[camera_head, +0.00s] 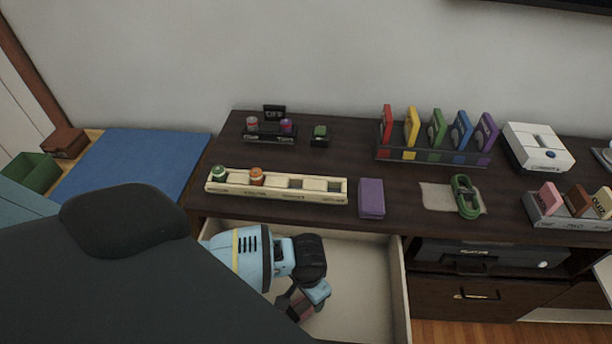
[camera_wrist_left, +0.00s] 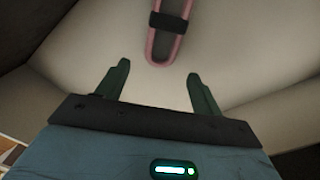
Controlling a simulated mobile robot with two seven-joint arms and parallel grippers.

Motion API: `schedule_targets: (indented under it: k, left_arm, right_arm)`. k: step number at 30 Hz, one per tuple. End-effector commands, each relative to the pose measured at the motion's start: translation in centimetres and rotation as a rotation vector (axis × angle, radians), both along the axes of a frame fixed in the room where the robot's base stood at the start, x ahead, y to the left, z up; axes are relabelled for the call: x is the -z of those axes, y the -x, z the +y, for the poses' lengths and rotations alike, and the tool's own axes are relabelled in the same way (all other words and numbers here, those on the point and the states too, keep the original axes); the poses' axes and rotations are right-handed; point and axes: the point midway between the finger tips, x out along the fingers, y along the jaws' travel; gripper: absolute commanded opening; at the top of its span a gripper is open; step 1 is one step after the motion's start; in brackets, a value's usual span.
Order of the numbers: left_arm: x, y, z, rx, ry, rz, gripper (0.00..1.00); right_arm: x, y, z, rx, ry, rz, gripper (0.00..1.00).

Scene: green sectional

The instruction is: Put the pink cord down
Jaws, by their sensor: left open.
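The pink cord (camera_wrist_left: 169,22) is a narrow loop with a black band around it. In the left wrist view it lies on the pale drawer floor, just beyond my fingertips. My left gripper (camera_wrist_left: 158,72) is open and empty, with the near end of the loop ahead of the gap between its fingers. In the head view my left arm reaches into the open drawer (camera_head: 360,265), and the gripper (camera_head: 293,300) is low inside it. A small patch of pink shows by the fingers there; most of the cord is hidden. My right gripper is in neither view.
The dark desk (camera_head: 330,155) stands behind the open drawer. On it are a cream rack (camera_head: 270,195), a purple box (camera_head: 371,198), a green cord (camera_head: 465,197) on a beige mat and coloured cards in a holder (camera_head: 430,155). The drawer's right part is clear.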

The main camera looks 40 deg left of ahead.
Motion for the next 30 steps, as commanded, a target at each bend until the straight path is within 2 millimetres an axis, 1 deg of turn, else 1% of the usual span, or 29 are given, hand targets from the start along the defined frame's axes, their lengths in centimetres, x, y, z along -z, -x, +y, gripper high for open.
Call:
schedule_targets:
  k: [1, 6, 9, 12, 16, 25, 26, 28, 29, 30]
  left_arm:
    - [-1.4, -0.1, 0.0, 0.001, 0.0, -0.006, 0.67]
    - [-4.3, -0.1, 0.0, 0.0, 0.0, -0.005, 0.67]
    - [-5.4, -0.1, 0.0, 0.0, 0.001, -0.003, 0.67]
    - [-6.1, 0.0, 0.0, -0.001, 0.0, -0.001, 0.67]
    - [-6.4, 0.0, 0.0, -0.001, 0.0, 0.0, 0.67]
    - [-6.4, 0.1, -0.2, 0.0, 0.006, -0.002, 0.67]
    - [-6.3, 0.2, -0.4, 0.002, 0.015, -0.006, 0.67]
    - [-6.3, 0.5, -1.6, 0.007, 0.056, -0.026, 0.67]
    - [-6.3, 0.6, -2.4, 0.009, 0.082, -0.04, 0.67]
    - [-6.4, 0.9, -3.6, 0.013, 0.128, -0.066, 0.67]
  right_arm:
    - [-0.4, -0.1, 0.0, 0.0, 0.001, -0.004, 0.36]
    - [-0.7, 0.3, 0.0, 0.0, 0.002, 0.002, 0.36]
    - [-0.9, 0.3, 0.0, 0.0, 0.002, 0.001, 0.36]
    - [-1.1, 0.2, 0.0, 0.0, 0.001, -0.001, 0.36]
    - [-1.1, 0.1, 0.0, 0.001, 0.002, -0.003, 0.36]
    - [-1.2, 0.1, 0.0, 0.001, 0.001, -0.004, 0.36]
    - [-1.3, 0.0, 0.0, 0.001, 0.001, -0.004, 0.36]
    - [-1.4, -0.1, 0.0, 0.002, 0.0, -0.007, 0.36]
    - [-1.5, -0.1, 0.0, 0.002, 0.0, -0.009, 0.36]
    - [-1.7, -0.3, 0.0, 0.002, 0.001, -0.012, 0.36]
